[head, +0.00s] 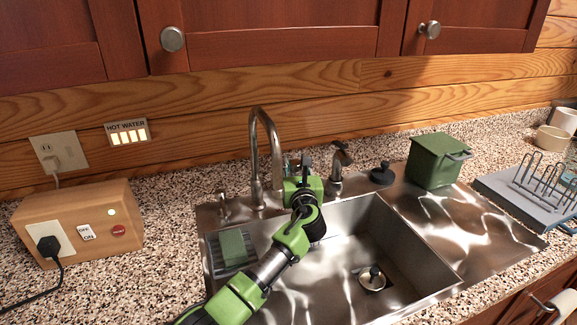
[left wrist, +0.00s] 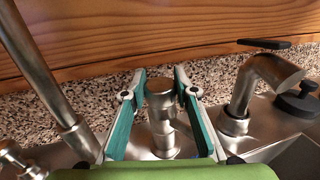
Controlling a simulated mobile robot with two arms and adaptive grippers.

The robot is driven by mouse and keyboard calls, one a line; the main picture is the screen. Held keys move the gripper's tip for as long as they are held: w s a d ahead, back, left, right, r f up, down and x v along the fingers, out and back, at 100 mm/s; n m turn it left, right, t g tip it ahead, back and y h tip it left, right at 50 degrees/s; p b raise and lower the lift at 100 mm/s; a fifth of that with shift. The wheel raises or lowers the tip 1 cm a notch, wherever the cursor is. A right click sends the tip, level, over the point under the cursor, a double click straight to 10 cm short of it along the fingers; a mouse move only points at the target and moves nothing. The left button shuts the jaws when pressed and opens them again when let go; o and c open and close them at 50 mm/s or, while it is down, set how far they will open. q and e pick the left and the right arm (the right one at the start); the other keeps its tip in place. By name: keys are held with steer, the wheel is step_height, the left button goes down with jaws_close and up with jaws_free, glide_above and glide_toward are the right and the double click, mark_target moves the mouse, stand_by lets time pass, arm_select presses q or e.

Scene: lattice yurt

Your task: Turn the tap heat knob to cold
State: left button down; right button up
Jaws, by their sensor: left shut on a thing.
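My left gripper (head: 305,168) reaches over the sink's back ledge, just right of the tall curved tap spout (head: 277,150). In the left wrist view its two teal-padded fingers (left wrist: 160,86) stand on either side of a short upright metal knob (left wrist: 163,112), shut on it. In the head view the gripper hides most of this knob. I see no marking on the knob that tells hot from cold. A hot water panel (head: 128,132) on the wall shows several lit bars. My right gripper is not in view.
A metal dispenser-like fitting (head: 340,165) and a black stopper (head: 382,174) stand right of the gripper. A green bin (head: 437,160) and a dish rack (head: 535,190) are farther right. A wooden switch box (head: 85,222) sits left. Cabinets hang above.

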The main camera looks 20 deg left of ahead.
mark_target(296, 162)
arm_select(q)
steer(key=c, duration=1.6)
jaws_free()
step_height(296, 162, up, 10)
steer(key=shift+f, duration=0.15)
